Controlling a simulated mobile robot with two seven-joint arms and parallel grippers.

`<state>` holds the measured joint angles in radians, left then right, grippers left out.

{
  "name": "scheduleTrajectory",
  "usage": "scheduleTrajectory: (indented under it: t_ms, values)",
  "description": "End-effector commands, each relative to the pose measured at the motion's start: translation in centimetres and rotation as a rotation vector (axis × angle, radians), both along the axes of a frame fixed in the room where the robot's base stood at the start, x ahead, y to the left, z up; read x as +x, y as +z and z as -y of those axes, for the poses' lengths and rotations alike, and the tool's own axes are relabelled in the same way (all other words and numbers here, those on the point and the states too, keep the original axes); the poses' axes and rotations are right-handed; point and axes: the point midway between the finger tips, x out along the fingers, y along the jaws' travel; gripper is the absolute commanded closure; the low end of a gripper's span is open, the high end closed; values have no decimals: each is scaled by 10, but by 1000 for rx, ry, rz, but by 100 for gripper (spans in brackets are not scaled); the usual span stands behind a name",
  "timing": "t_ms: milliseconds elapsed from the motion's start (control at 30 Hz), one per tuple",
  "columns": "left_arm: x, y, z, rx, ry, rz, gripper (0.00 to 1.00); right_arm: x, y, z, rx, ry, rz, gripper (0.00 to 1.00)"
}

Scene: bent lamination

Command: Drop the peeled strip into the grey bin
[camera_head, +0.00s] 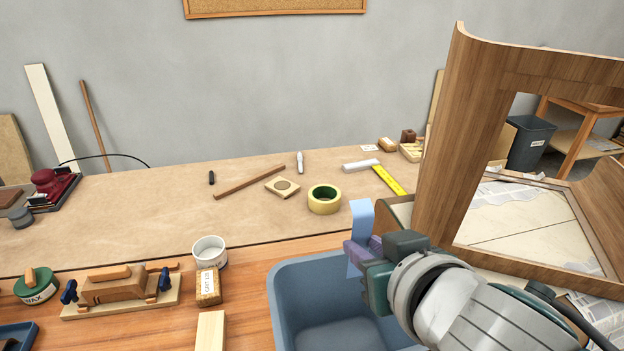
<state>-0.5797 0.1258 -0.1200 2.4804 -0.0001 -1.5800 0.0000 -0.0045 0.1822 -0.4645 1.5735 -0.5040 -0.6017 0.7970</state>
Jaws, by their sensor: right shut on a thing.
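My right gripper (368,262) comes in from the lower right and is shut on a light blue strip (362,222). The strip's upper end stands above the fingers and another part shows at their left side; the rest is hidden by the gripper. The gripper and strip are over the right part of an open blue-grey bin (284,322), whose visible floor looks empty. The arm covers the bin's right side. A dark grey bin (530,143) with a label stands far back, seen through the wooden frame's opening. My left gripper is not in view.
A curved wooden frame (445,165) rises close to my right arm.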

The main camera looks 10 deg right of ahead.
Motion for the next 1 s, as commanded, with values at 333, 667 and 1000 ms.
scheduleTrajectory:
  t_ms: [333,667,1000]
  values:
    - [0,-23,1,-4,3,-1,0,0,-24,0,1,1,2,100]
    - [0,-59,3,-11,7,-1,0,0,-61,0,1,2,1,100]
    - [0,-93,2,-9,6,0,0,-1,-98,0,3,1,0,100]
